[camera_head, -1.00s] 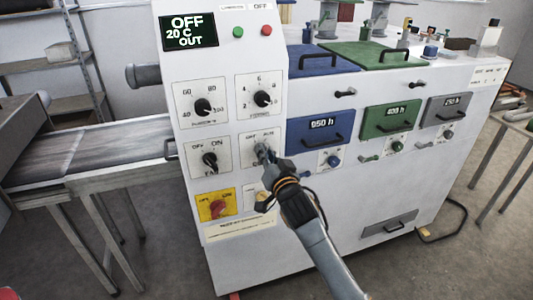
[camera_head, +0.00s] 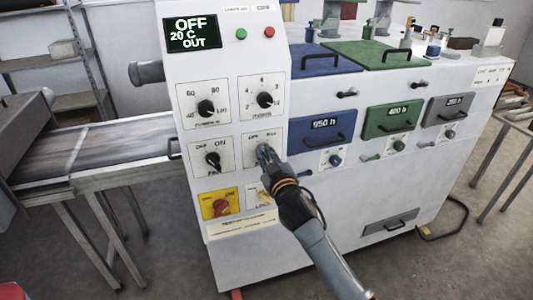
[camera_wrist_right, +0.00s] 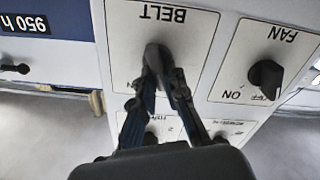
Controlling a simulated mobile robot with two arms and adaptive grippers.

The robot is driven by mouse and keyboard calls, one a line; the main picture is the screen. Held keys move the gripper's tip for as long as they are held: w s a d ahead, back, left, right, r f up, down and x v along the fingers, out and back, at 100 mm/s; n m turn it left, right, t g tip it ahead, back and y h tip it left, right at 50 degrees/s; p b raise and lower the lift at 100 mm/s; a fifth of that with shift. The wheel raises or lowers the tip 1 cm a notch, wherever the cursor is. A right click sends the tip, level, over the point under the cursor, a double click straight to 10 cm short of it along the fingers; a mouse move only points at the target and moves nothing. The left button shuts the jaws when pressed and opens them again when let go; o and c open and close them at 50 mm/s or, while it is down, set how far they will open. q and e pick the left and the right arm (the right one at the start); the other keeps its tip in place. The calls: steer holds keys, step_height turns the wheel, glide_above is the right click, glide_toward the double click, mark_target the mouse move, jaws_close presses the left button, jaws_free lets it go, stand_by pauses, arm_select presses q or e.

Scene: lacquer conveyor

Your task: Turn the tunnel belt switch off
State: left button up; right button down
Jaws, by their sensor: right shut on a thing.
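The belt switch is a dark knob (camera_wrist_right: 153,54) on a white plate lettered BELT, upside down in the wrist view. My right gripper (camera_head: 264,153) is shut on the knob, one finger on each side. Its fingers also show in the wrist view (camera_wrist_right: 164,78). The knob's pointer direction is hidden by the fingers. My left gripper is not in view.
The fan knob (camera_head: 213,160) is just left of the belt switch, and a red knob on a yellow plate (camera_head: 220,205) is below it. Two dials (camera_head: 206,108) (camera_head: 265,99) are above. The display (camera_head: 191,34) reads OFF, 20 C, OUT. A conveyor (camera_head: 95,146) extends left.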

steer(key=shift+n, duration=0.5)
steer(key=c, duration=1.4)
jaws_free()
steer(key=shift+a, duration=0.1)
steer(key=v, duration=1.2)
